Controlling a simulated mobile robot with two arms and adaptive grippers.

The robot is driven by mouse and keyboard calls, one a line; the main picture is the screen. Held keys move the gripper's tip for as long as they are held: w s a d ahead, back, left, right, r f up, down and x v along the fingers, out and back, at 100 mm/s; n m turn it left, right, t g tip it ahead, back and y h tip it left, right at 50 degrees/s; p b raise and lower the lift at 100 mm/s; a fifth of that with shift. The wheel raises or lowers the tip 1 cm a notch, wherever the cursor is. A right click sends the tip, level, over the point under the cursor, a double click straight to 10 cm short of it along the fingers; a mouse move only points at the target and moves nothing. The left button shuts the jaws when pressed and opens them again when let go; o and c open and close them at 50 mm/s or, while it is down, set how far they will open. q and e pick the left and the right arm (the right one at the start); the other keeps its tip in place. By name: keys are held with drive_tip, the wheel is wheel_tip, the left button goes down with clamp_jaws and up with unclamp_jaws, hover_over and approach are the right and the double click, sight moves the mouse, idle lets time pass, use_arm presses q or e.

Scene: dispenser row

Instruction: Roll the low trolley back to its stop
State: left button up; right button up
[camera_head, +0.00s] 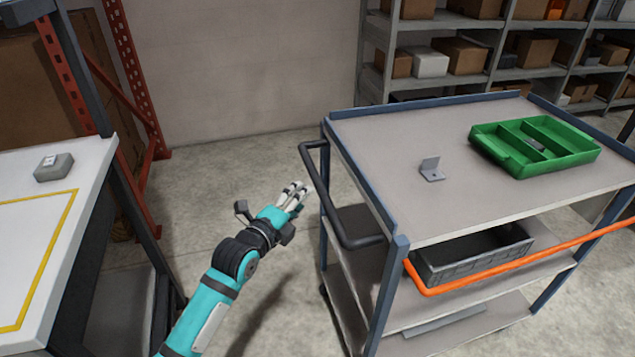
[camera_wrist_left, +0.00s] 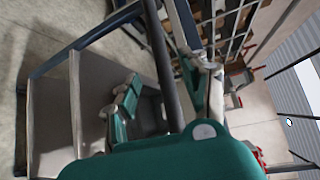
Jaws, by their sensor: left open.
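A grey trolley (camera_head: 388,140) with blue corner posts and several shelves stands at the right in the head view. Its black handle (camera_head: 328,205) is on the left end. My left gripper (camera_head: 296,193) is open, just left of the handle, its fingers pointing toward the trolley. In the left wrist view the dark handle bar (camera_wrist_left: 161,50) runs between the fingers of my left gripper (camera_wrist_left: 166,80); I cannot tell whether they touch it. No stop can be made out. My right gripper is not in view.
A green divided tray (camera_head: 487,146) and a small metal bracket (camera_head: 432,172) sit on the trolley top. A dark crate (camera_head: 455,272) is on the shelf below. An orange bar (camera_head: 520,257) crosses the near side. A white table (camera_head: 50,230) stands left; floor between is clear.

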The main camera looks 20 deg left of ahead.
sight(317, 183)
use_arm(q)
drive_tip(key=x, duration=0.9)
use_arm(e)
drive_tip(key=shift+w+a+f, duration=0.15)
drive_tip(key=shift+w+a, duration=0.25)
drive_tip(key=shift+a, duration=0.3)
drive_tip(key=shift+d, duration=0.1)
use_arm(q)
drive_tip(key=shift+c, duration=0.5)
clamp_jaws()
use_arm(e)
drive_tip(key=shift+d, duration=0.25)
use_arm(q)
drive_tip(key=shift+d, duration=0.1)
